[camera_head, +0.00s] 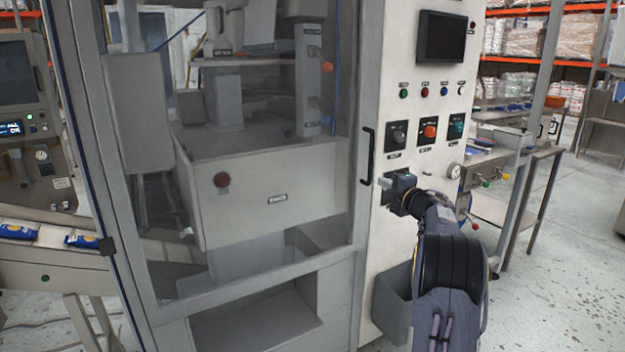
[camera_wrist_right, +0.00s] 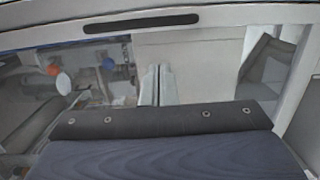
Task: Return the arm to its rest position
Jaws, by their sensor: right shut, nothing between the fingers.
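My right arm (camera_head: 450,270) reaches up from the lower right in the head view, in front of the pale control panel (camera_head: 376,260). My right gripper (camera_head: 386,189) is at the panel's left part, below the row of knobs and near the door handle's lower end. It is shut and holds nothing. In the right wrist view the two fingers (camera_wrist_right: 157,86) stand side by side, closed together. Whether the fingertips touch the panel cannot be told. My left gripper is not in view.
The machine's glass door has a black handle (camera_head: 367,156). The panel carries a dark screen (camera_head: 442,37), small buttons and a red knob (camera_head: 430,131). A grey bin (camera_head: 393,303) hangs below my gripper. A steel table (camera_head: 490,207) stands at right; floor beyond is open.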

